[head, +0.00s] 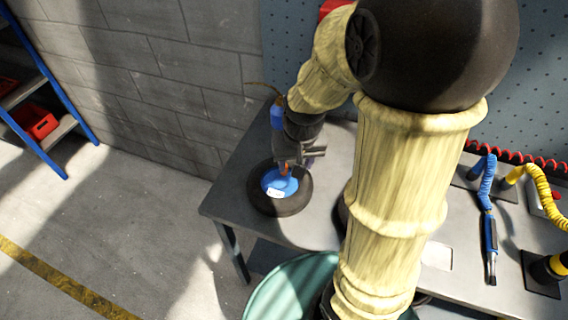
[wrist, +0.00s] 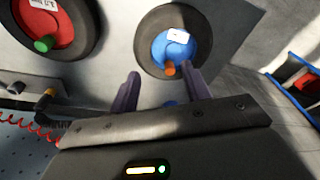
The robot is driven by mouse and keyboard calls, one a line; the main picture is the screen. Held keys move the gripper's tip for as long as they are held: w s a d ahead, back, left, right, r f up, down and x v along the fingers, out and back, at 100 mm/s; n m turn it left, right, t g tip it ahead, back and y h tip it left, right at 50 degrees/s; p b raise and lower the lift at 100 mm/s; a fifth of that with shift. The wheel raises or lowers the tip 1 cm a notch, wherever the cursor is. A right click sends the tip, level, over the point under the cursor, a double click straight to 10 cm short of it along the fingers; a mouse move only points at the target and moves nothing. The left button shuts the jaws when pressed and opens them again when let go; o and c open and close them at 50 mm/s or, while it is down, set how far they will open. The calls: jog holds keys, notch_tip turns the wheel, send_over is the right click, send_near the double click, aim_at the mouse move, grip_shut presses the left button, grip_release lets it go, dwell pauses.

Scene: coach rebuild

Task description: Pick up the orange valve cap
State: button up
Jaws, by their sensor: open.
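The orange valve cap (wrist: 170,69) sits at the edge of a blue wheel hub (wrist: 176,46) inside a black tyre (wrist: 146,42) on the grey table. In the head view the cap (head: 284,170) shows as a small orange spot on the blue hub, just below my gripper (head: 297,163). In the wrist view my gripper (wrist: 160,80) has two purple fingers spread apart. The cap appears between the fingertips, nearer the right finger. I cannot tell how far above it they are. Nothing is held.
A second tyre with a red hub (wrist: 50,22) and a green cap (wrist: 44,44) lies nearby. Blue (head: 487,190) and yellow coiled hoses stand at the table's right. A pegboard and block wall close off the back. The table's left front corner (head: 222,205) is bare.

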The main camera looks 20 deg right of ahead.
jog(key=w+r+m+g+p, duration=0.1)
jog(key=w+r+p, duration=0.3)
jog(key=w, duration=0.6)
jog(key=shift+d+r+m+g+p, duration=0.3)
jog(key=shift+d+m+g, duration=0.15)
jog(key=shift+m, duration=0.45)
jog(key=shift+f, duration=0.1)
jog(key=p, duration=0.3)
send_over(287, 164)
notch_tip(287, 164, down, 12)
jog(key=shift+f, duration=0.1)
jog(key=shift+a+f, duration=0.1)
